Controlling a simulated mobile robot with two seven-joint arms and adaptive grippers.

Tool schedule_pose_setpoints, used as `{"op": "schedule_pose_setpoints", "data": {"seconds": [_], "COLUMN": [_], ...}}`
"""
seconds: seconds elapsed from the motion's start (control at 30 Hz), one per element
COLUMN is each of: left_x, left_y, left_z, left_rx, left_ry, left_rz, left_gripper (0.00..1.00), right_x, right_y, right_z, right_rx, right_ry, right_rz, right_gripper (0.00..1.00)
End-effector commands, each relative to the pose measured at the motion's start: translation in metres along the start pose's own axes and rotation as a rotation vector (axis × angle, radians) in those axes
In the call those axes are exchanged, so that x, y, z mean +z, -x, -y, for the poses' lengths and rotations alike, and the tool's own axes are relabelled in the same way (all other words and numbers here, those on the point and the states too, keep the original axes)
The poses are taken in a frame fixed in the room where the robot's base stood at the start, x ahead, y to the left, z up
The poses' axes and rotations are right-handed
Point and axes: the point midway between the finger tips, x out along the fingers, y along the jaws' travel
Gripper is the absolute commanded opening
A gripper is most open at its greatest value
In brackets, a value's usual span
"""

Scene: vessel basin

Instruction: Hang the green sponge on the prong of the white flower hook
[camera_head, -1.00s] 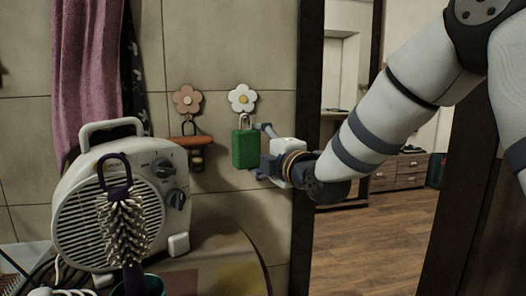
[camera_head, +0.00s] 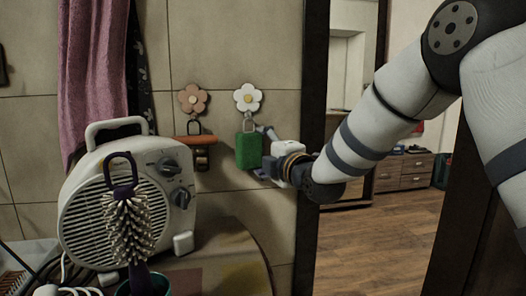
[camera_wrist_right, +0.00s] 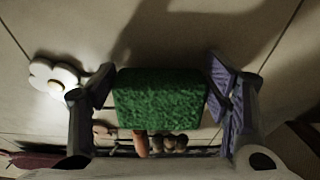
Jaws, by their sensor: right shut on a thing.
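The green sponge (camera_head: 249,150) hangs upright with a loop at its top, just below the white flower hook (camera_head: 248,97) on the tiled wall. The loop's top is close under the flower; I cannot tell whether it is around the prong. My right gripper (camera_wrist_right: 160,92) is shut on the sponge, reaching it from the right in the head view. In the wrist view the sponge (camera_wrist_right: 160,98) sits between the two fingers, and the white flower (camera_wrist_right: 54,80) shows beyond the left finger. My left gripper is not in view.
A pink flower hook (camera_head: 193,99) left of the white one holds an orange-brown item (camera_head: 197,139). A dark frame (camera_head: 311,120) stands right of the sponge.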

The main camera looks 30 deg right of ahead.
Motion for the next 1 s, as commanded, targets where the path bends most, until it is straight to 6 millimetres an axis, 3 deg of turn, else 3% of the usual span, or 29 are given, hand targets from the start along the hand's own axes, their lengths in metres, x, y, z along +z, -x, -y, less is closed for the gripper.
{"op": "schedule_pose_setpoints", "data": {"seconds": [0.13,0.17,0.23,0.63,1.0], "left_x": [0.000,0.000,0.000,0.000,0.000], "left_y": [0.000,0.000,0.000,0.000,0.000], "left_z": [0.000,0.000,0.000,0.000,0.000], "left_rx": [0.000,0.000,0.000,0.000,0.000], "left_ry": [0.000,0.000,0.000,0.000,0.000], "left_rz": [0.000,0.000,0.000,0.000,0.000], "left_gripper": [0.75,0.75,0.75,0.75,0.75], "right_x": [0.000,0.000,0.000,0.000,0.000], "right_y": [0.000,0.000,0.000,0.005,0.096], "right_z": [0.000,0.000,0.000,0.000,-0.001], "right_rx": [0.001,0.001,0.001,0.000,0.001], "right_ry": [0.000,0.000,0.000,0.000,0.001], "right_rz": [0.000,0.000,0.000,0.000,0.000], "right_gripper": [0.51,0.77,0.93,0.93,0.93]}}
